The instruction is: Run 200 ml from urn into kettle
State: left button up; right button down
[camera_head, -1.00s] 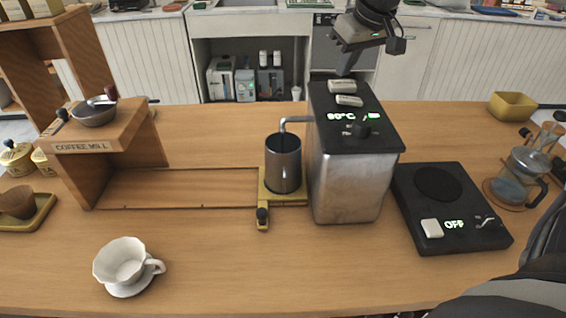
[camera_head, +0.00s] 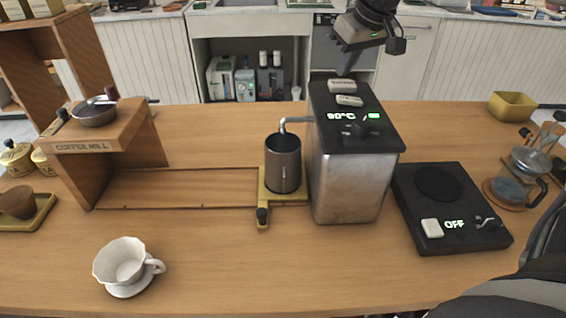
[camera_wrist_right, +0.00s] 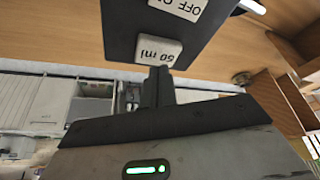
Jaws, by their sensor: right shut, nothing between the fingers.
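The urn (camera_head: 347,185) is a steel box with a black top, a lit display reading about 90°C, a knob and two pale buttons. Its spout (camera_head: 295,120) reaches left over the grey metal kettle (camera_head: 283,165), which stands upright on a yellow stand (camera_head: 268,197). The water level inside the kettle cannot be seen. My right gripper (camera_head: 345,72) is shut and empty behind the urn's rear button. In the right wrist view its fingertips (camera_wrist_right: 158,72) are at the edge of the "50 ml" button (camera_wrist_right: 158,51); I cannot tell whether they touch. My left gripper is not in view.
A black hot plate (camera_head: 450,205) reading OFF stands right of the urn, with a glass server (camera_head: 520,175) beyond it. A wooden coffee mill stand (camera_head: 120,140) is at left. A white cup (camera_head: 125,262) is at front left. The front middle of the table is clear.

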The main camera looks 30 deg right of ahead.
jog(key=shift+r, duration=2.55)
